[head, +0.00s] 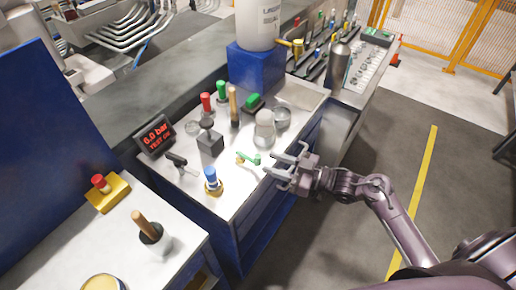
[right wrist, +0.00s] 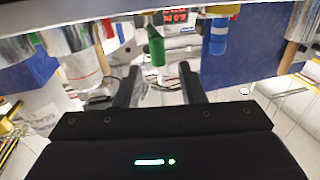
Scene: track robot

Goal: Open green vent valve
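The green vent valve has a green lever handle (head: 249,160) on a small brass body, on the white bench top near its front edge. My right gripper (head: 273,164) is open at the front edge of the bench, just right of the green handle, with its fingers pointing toward it. In the right wrist view, which looks upside down, the green handle (right wrist: 156,46) hangs beyond and between the two open black fingers (right wrist: 160,86). Nothing shows between the fingertips, and I cannot tell whether they touch the handle. My left gripper is not in view.
A blue-topped brass fitting (head: 212,181) stands left of the valve, with a black-handled valve (head: 180,163) beyond. A pressure display (head: 155,134) reads 6.0 bar. Glass jars (head: 265,130) stand behind the valve. The floor (head: 365,160) to the right is clear.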

